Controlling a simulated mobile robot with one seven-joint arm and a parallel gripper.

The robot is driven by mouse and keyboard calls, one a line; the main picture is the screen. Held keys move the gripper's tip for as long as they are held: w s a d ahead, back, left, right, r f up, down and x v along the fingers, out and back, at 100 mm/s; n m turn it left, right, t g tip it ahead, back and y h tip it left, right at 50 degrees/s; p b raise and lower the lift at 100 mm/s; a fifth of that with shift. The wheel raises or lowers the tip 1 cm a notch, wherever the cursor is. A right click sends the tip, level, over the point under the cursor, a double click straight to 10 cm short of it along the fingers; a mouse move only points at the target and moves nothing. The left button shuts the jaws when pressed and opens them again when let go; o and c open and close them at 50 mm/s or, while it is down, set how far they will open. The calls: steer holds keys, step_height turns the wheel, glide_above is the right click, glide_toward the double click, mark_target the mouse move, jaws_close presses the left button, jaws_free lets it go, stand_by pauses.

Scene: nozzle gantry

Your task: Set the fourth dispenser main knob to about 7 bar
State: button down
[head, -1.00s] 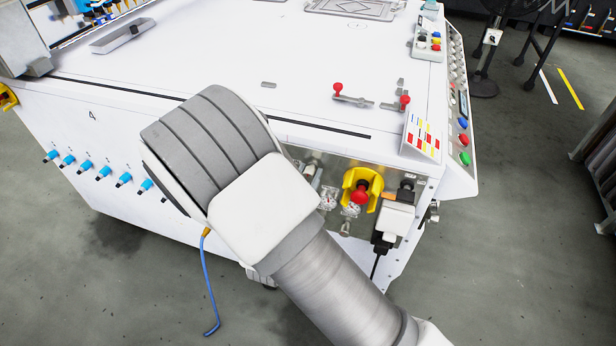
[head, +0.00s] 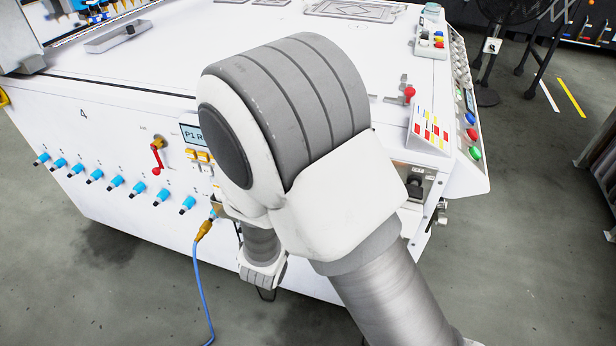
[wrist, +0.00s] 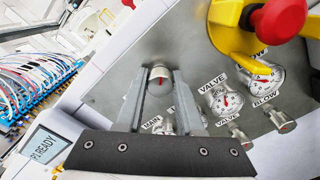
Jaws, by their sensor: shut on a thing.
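In the wrist view, my gripper (wrist: 159,79) has its two fingers on either side of a round metal knob (wrist: 159,74) with a red mark on its face. The fingers are shut on this knob, on the grey panel (wrist: 120,75). A MAIN label (wrist: 151,123) shows lower down, beside the left finger; the fingers and mount partly cover the parts near it, and I cannot read a main pressure there. To the right are a VALVE gauge (wrist: 226,100) and a BLOW gauge (wrist: 265,76) with red needles. In the head view my arm hides the gripper and knob.
A yellow guard (wrist: 232,30) with a red button (wrist: 279,18) stands close at the upper right of the wrist view. Small valve knobs sit below the gauges. In the head view, a blue cable (head: 198,290) and a red-handled lever (head: 157,160) are left of my arm.

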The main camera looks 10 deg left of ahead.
steer(key=shift+f, duration=0.1)
stand_by(0.5)
steer(key=c, duration=0.5)
jaws_free()
steer(key=shift+c, duration=0.2)
steer(key=shift+s, duration=0.1)
steer(key=s+a+p, duration=0.1)
steer(key=s+p, duration=0.1)
steer(key=s, duration=1.5)
steer(key=shift+s+a, duration=0.15)
